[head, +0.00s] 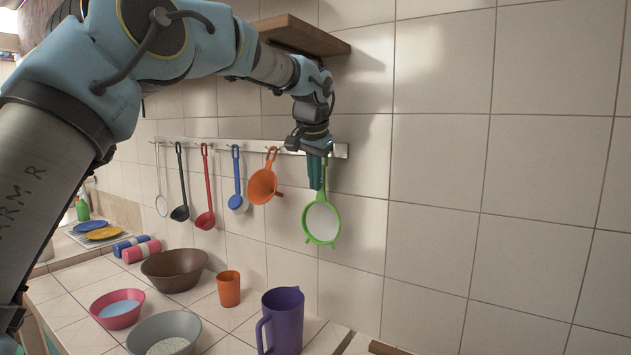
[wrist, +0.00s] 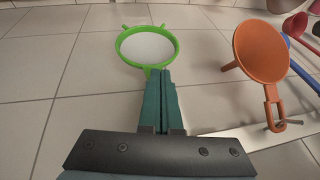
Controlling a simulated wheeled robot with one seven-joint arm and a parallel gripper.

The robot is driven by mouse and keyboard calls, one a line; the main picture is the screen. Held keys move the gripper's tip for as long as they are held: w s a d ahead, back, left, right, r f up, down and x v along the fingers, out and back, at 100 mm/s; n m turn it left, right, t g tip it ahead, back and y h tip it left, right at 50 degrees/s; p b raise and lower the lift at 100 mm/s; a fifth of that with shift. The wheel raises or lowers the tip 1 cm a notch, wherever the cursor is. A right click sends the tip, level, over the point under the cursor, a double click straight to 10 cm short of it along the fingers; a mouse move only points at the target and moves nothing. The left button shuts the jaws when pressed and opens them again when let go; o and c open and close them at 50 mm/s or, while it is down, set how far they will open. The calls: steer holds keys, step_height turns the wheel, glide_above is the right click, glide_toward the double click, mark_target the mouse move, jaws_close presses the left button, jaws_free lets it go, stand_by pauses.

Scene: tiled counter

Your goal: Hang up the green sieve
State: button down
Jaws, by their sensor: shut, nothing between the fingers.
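The green sieve (head: 321,222) is upright against the tiled wall, below the right end of the hook rail (head: 222,146). Its round mesh is at the bottom and its handle runs up beside my fingers. My gripper (head: 316,187) points down in front of the rail's right end, with its teal fingers together and nothing between them. In the wrist view the sieve's green ring (wrist: 147,64) shows just beyond the fingertips (wrist: 160,76). The fingers cover most of the handle there. The handle's top is hidden, so I cannot tell how it sits on a hook.
An orange funnel (head: 263,186) hangs left of the sieve, then a blue ladle (head: 237,190), a red ladle (head: 205,200) and other utensils. A wooden shelf (head: 300,36) is above. A purple jug (head: 284,320) and several bowls stand on the counter. The wall to the right is bare.

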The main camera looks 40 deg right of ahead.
steer(key=shift+s+a+b, duration=0.2)
steer(key=shift+a+b, duration=0.5)
steer(key=shift+a, duration=0.15)
stand_by(1.1)
steer(key=shift+s+a+b, duration=0.2)
steer(key=shift+a+b, duration=0.35)
steer(key=shift+a, duration=0.25)
steer(key=shift+s+a+b, duration=0.2)
steer(key=shift+a+b, duration=0.4)
steer(key=shift+a, duration=0.15)
steer(key=shift+s+a+b, duration=0.2)
steer(key=shift+a+b, duration=0.35)
steer(key=shift+a, duration=0.25)
